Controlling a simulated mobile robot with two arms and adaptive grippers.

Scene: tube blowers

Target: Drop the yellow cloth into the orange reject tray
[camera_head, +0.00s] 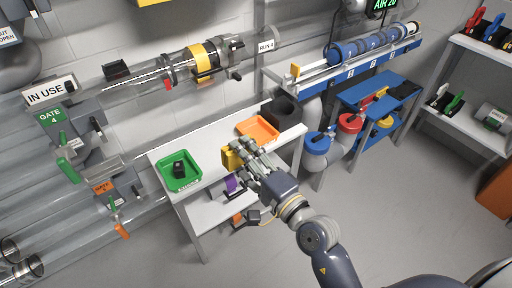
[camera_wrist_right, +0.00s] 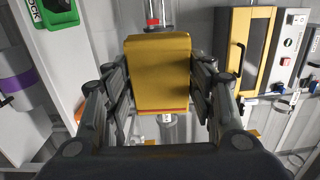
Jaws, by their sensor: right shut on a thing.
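The yellow cloth (camera_head: 232,158) is a folded, block-like bundle between the fingers of my right gripper (camera_head: 246,154). In the right wrist view the yellow cloth (camera_wrist_right: 158,72) fills the space between the two finger pairs, which press on its sides. The orange reject tray (camera_head: 262,125) lies on the white table, just beyond the gripper and to its upper right in the head view. The gripper and cloth hide part of the table in front of it. My left gripper is not in view.
A dark bin (camera_head: 285,109) stands behind the orange tray. The white table (camera_head: 211,165) is bare between the trays. Clear tubes run along the wall behind.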

